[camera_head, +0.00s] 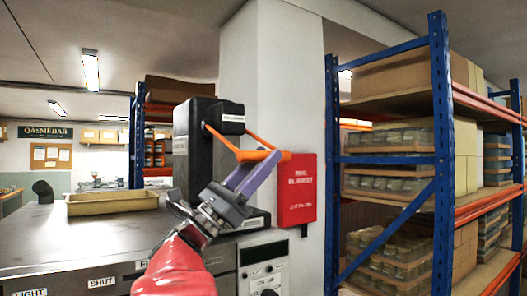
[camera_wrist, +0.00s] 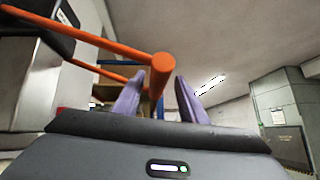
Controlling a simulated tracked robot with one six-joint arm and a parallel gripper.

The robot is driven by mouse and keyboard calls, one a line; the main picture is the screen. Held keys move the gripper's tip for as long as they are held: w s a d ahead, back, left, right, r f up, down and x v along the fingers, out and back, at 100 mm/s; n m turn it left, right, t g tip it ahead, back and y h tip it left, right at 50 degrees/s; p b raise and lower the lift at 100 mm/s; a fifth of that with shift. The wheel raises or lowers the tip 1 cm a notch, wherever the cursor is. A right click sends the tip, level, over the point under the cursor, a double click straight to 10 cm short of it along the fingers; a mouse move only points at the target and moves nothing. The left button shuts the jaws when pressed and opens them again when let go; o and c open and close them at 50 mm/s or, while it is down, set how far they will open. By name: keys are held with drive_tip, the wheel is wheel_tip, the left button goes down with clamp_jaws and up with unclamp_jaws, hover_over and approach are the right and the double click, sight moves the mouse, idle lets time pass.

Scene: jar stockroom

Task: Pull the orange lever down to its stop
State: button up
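The orange lever (camera_head: 222,141) is a fork-shaped bar on the side of a black machine housing (camera_head: 195,150). Its arms slope down and to the right to a crossbar. My gripper (camera_head: 270,162), with purple fingers, reaches up to the right end of the crossbar. In the wrist view the round end of the lever's crossbar (camera_wrist: 161,70) lies between the two finger tips of my gripper (camera_wrist: 158,90). The fingers are apart, with a gap showing beside the bar; I cannot tell whether either touches it.
A red wall box (camera_head: 297,190) hangs on the white pillar (camera_head: 285,80) just right of the lever. Blue and orange shelving (camera_head: 440,120) with jars and cartons stands at right. A wooden tray (camera_head: 112,203) sits on the grey counter (camera_head: 60,240) at left.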

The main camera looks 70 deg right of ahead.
drive_tip(key=v, duration=0.9)
drive_tip(key=shift+a, duration=0.1)
